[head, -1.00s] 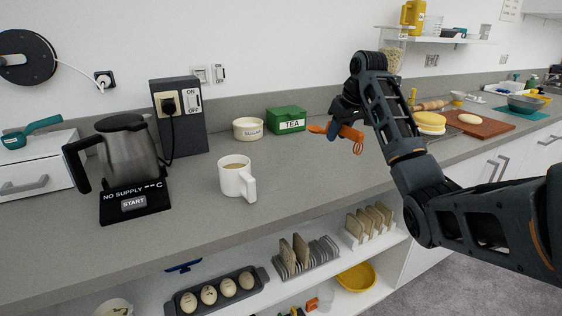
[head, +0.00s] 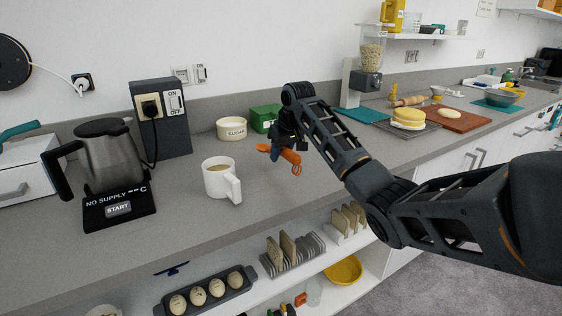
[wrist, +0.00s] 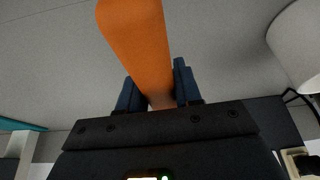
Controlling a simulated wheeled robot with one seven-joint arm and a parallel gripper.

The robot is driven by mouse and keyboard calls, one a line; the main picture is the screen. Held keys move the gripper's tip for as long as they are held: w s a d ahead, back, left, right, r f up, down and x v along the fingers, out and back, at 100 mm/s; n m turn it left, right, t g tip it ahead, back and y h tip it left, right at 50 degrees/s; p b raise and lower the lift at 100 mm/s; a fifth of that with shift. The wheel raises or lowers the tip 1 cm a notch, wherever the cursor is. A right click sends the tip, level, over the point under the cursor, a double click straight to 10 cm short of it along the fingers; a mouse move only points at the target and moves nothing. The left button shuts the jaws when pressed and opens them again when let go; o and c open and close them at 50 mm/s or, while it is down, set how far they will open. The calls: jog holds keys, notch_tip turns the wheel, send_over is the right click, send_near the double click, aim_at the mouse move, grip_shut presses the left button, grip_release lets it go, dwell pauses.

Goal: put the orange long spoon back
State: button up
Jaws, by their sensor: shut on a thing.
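My gripper (head: 279,150) is shut on the orange long spoon (head: 290,156) and holds it over the grey counter, right of the white mug. In the wrist view the orange handle (wrist: 138,45) runs up between the two blue fingers of my gripper (wrist: 156,92). The spoon lies roughly level in the head view, and its far parts are partly hidden by the gripper. I cannot tell how high it is above the counter.
A white mug (head: 219,180) of drink stands left of the gripper. A sugar pot (head: 231,130) and a green tea tin (head: 262,119), partly covered by my gripper, stand behind. A kettle (head: 108,157) is further left. The open shelf below holds eggs (head: 198,296) and toast racks (head: 292,257).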

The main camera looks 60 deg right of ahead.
aim_at(286, 148)
jog(key=shift+f+p, duration=0.7)
jog(key=shift+f, duration=1)
jog(key=shift+f, duration=0.15)
jog(key=o, duration=1.1)
jog(key=shift+c, duration=0.2)
jog(key=shift+f+b, duration=0.15)
jog(key=shift+b, duration=0.4)
jog(key=b+v, duration=0.1)
jog(key=v, duration=0.7)
jog(key=shift+d, duration=0.1)
